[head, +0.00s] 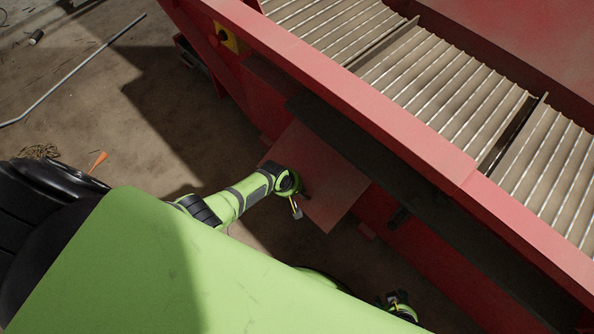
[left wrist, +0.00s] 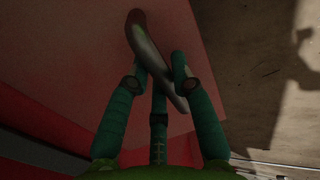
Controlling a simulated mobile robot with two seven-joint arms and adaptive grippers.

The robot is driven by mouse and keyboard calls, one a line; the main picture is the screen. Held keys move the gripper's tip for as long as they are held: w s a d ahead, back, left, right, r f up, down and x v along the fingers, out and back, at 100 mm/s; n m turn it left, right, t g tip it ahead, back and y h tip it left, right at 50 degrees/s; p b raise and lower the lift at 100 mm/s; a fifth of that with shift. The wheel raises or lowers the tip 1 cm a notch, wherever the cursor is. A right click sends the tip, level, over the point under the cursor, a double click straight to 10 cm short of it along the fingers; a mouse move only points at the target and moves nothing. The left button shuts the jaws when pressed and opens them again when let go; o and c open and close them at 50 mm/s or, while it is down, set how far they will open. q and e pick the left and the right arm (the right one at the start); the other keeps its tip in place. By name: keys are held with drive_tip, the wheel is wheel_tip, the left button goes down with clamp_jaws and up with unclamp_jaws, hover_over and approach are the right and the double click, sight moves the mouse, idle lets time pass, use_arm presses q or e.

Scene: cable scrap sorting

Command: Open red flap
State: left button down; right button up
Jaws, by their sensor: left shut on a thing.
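The red flap (head: 325,170) is a flat panel on the side of the red machine, standing out at an angle from the machine wall below a dark ledge. In the left wrist view the flap (left wrist: 75,60) fills the left and middle. A rounded grey handle (left wrist: 143,40) crosses it at a slant. My left gripper (head: 300,200) is at the flap's near side. In the left wrist view its green fingers (left wrist: 160,78) are shut on the handle. Part of my right arm's end (head: 398,302) shows at the bottom; its fingers cannot be made out.
The red machine carries a slatted conveyor (head: 440,85) above the flap. A yellow switch box (head: 227,38) sits on its side. A grey pipe (head: 75,75) and a small orange cone-like object (head: 98,160) lie on the brown floor. The floor at left is mostly free.

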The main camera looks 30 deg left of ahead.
use_arm(q)
drive_tip(key=shift+w+a+r, duration=0.1)
drive_tip(key=shift+w+r, duration=0.1)
drive_tip(key=shift+r, duration=0.1)
drive_tip(key=c, duration=1.1)
unclamp_jaws()
drive_tip(key=shift+o, duration=0.2)
drive_tip(key=shift+s, duration=0.15)
drive_tip(key=shift+f, duration=0.1)
drive_tip(key=shift+s, duration=0.1)
drive_tip(key=v, duration=1.2)
